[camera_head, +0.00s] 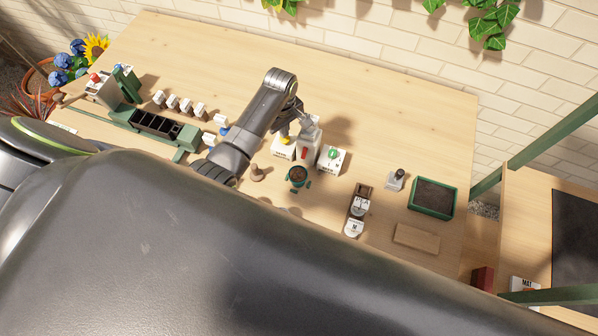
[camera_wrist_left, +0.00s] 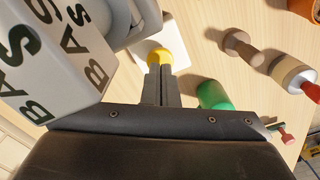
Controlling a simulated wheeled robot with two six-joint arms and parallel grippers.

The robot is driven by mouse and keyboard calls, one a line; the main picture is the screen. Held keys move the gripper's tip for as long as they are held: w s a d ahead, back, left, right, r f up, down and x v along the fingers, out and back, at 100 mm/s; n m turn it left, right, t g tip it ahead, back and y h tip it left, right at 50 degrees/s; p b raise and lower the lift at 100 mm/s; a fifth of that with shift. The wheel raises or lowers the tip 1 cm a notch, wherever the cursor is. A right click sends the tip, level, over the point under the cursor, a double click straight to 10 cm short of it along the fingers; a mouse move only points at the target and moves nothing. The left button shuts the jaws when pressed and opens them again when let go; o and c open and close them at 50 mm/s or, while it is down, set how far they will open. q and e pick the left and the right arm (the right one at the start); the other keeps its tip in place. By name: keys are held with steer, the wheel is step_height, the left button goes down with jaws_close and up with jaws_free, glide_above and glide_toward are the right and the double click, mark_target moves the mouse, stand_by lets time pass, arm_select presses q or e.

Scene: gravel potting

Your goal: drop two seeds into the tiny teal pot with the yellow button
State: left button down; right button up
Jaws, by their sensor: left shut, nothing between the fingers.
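The tiny teal pot (camera_head: 298,176) holds brown soil and stands upright on the table, in front of the white dispensers. The yellow button (camera_head: 285,139) is on a white base (camera_head: 282,152) behind and left of the pot; it also shows in the left wrist view (camera_wrist_left: 158,55). My left gripper (camera_head: 287,130) is shut and empty, with its fingertips (camera_wrist_left: 157,68) right at the yellow button. Whether they press it or only hover is unclear. No seeds can be made out. My right gripper is out of view.
A white box with a green button (camera_head: 331,158) stands right of the dispenser. A wooden peg (camera_head: 256,173) stands left of the pot. A green planter (camera_head: 432,197) and a wooden block (camera_head: 416,238) lie to the right. The table's back is clear.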

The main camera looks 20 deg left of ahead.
arm_select(q)
steer(key=shift+r, duration=0.1)
steer(key=shift+r, duration=2.45)
steer(key=shift+f, duration=0.1)
